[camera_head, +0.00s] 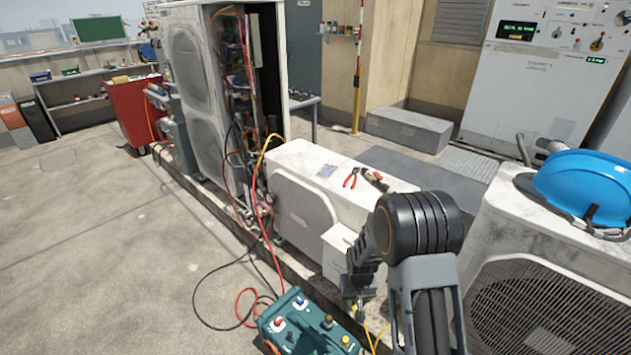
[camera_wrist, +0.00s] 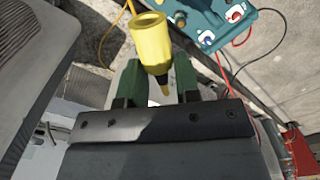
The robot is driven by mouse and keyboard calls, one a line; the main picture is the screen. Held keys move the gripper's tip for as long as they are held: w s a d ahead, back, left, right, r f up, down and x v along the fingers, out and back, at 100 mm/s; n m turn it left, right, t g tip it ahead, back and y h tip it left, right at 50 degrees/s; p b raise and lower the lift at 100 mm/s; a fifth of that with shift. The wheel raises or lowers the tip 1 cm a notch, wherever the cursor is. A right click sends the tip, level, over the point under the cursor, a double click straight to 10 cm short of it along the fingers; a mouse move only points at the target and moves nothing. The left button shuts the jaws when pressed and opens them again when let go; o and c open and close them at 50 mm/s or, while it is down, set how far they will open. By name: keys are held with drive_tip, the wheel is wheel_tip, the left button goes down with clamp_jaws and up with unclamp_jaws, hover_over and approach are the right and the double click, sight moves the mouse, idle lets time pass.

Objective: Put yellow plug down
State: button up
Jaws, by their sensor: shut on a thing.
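The yellow plug (camera_wrist: 151,42) is between the green-padded fingers of my gripper (camera_wrist: 153,88) in the wrist view, with its wide end away from the palm and a dark narrow part near the pads. In the head view my gripper (camera_head: 355,300) hangs low in front of the small white condenser, just right of the teal tester box. A bit of yellow shows under it there, but the plug is mostly hidden. The teal box (camera_head: 300,325) carries red, blue, black and yellow sockets on top; it also shows in the wrist view (camera_wrist: 205,22).
The small white condenser (camera_head: 300,215) has red pliers (camera_head: 351,178) on top. An open tall condenser (camera_head: 190,90) with exposed wires stands behind it. A blue hard hat (camera_head: 585,185) lies on the right condenser (camera_head: 545,290). Red and black cables loop on the floor left of the box.

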drive_tip(key=s+d+f+b, duration=0.1)
drive_tip(key=d+f+b, duration=0.2)
drive_tip(key=f+b, duration=0.55)
drive_tip(key=d+f+b, duration=0.4)
drive_tip(key=f+b, duration=0.1)
drive_tip(key=f, duration=0.6)
drive_tip(key=s+d+f+b, duration=0.1)
drive_tip(key=d+f+b, duration=0.2)
drive_tip(key=f+b, duration=0.45)
drive_tip(key=n+b, duration=1.5)
drive_tip(key=n, duration=0.7)
hover_over(383, 332)
drive_tip(key=f, duration=2.5)
drive_tip(key=shift+s, duration=0.25)
drive_tip(key=shift+w+d+f+b, duration=0.15)
drive_tip(key=shift+f+b, duration=0.6)
drive_tip(key=shift+f, duration=0.9)
drive_tip(key=shift+f, duration=0.15)
